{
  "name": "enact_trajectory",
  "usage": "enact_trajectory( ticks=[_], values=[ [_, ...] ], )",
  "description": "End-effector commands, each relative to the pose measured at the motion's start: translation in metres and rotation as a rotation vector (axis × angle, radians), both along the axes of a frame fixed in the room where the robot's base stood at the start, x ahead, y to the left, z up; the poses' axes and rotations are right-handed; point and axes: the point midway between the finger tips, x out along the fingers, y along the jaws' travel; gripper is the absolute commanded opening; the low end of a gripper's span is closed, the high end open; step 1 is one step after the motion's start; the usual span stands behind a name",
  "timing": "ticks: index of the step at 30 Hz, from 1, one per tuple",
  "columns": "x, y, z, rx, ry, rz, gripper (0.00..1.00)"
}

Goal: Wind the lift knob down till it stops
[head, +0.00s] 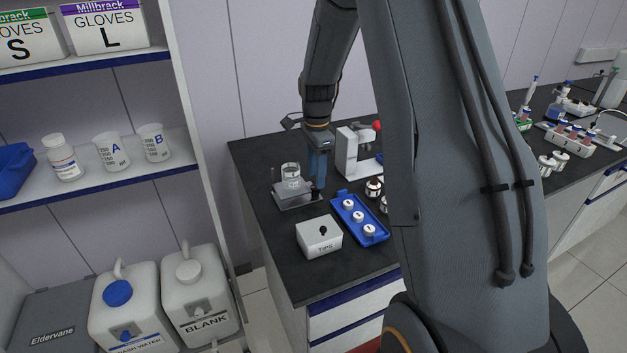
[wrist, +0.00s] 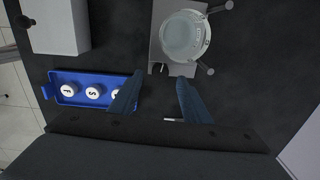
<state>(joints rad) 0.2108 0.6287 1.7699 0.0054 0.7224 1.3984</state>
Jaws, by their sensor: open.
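The lift (head: 297,196) is a small grey stand on the dark bench, with a clear vessel (head: 291,172) on top. In the wrist view, the lift plate (wrist: 166,48) and the round vessel (wrist: 184,36) are seen from above. A small dark knob (wrist: 157,68) shows at the lift's near edge; it also shows in the head view (head: 315,196). My gripper (head: 318,182) points down beside the lift, above the knob. In the wrist view my gripper (wrist: 158,80) is open, its blue fingers apart, with the knob between and just beyond the tips. Contact cannot be told.
A blue tray (head: 378,232) with white-capped vials lies right of the lift. A white TIPS box (head: 306,234) stands in front. A white instrument (head: 347,153) stands close behind my gripper. A shelf unit (head: 185,90) is at left. Bare bench lies left of the lift.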

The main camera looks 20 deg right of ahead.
Motion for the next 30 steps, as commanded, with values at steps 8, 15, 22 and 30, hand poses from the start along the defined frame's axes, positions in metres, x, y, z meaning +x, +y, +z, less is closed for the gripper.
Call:
enact_trajectory(
  ticks=[8, 15, 22, 30],
  values=[
    [0.001, 0.001, -0.031, 0.0, 0.0, 0.003, 0.43],
    [0.001, 0.002, -0.036, 0.0, -0.001, 0.003, 0.43],
    [0.001, 0.001, -0.036, 0.0, -0.001, 0.003, 0.25],
    [0.001, 0.001, -0.036, 0.0, -0.001, 0.02, 0.02]
  ],
)
